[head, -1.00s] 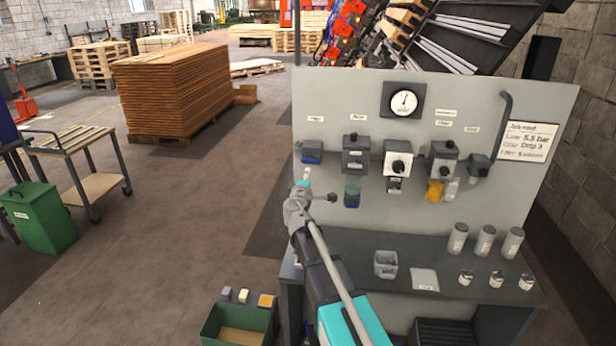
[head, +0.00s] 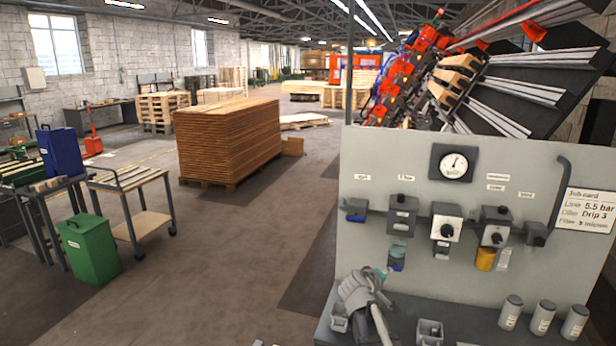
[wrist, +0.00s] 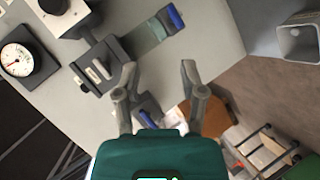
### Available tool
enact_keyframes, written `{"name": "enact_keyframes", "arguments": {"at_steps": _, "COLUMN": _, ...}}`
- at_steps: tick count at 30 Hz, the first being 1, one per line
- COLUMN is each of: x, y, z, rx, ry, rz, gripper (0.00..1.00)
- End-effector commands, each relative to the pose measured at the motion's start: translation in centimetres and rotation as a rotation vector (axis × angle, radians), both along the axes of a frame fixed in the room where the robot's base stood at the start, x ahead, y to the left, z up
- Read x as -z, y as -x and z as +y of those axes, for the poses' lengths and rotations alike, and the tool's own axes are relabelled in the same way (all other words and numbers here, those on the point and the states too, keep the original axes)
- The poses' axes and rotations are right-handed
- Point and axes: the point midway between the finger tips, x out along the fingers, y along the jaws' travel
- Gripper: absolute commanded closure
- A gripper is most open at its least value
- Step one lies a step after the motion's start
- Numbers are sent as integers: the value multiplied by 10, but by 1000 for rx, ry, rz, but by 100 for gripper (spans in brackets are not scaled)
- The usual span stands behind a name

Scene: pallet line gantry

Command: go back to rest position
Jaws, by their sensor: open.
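My gripper shows in the wrist view (wrist: 160,82) with its two fingers spread apart and nothing between them. In the head view my arm rises from the bottom edge, and its grey end is in front of the lower left of the grey panel (head: 440,262), above the bench. The teal-bowled unit (head: 397,257) hangs on the panel just above and right of it. The fingertips are too small to make out clearly in the head view. The wrist view looks at the panel at a slant, with the pressure gauge (wrist: 17,60) at left.
The bench (head: 470,318) below the panel holds grey cups (head: 542,317) at right and a small open box (head: 429,332). A job card (head: 588,210) is on the panel. A trolley (head: 130,180), green bin (head: 92,250) and plank stack (head: 228,142) stand left. Floor between is clear.

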Motion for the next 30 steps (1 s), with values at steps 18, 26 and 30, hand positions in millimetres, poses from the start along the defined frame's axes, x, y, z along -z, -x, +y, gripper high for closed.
{"name": "enact_keyframes", "arguments": {"at_steps": 18, "x": 103, "y": 181, "z": 24, "rx": 381, "ry": -715, "rz": 497, "gripper": 47}}
{"name": "enact_keyframes", "arguments": {"at_steps": 26, "x": 111, "y": 228, "z": 51, "rx": 421, "ry": -896, "rz": 668, "gripper": 47}}
{"name": "enact_keyframes", "arguments": {"at_steps": 30, "x": 111, "y": 235, "z": 56, "rx": 425, "ry": -925, "rz": 698, "gripper": 47}}
